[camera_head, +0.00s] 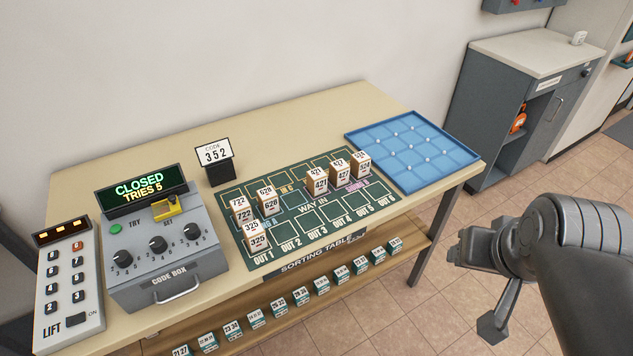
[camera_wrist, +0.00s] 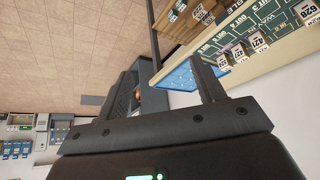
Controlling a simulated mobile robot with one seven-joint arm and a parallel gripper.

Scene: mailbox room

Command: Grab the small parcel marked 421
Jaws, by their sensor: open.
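The 421 parcel also shows at the right of the wrist view (camera_wrist: 259,42). My gripper (camera_head: 466,250) is off the table's right end, well apart from the parcels. In the wrist view its two fingers (camera_wrist: 168,88) stand wide apart with nothing between them.
A blue tray (camera_head: 380,151) lies at the table's right end. The code box (camera_head: 167,255) and lift panel (camera_head: 70,290) are at left. A grey cabinet (camera_head: 490,110) stands behind.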

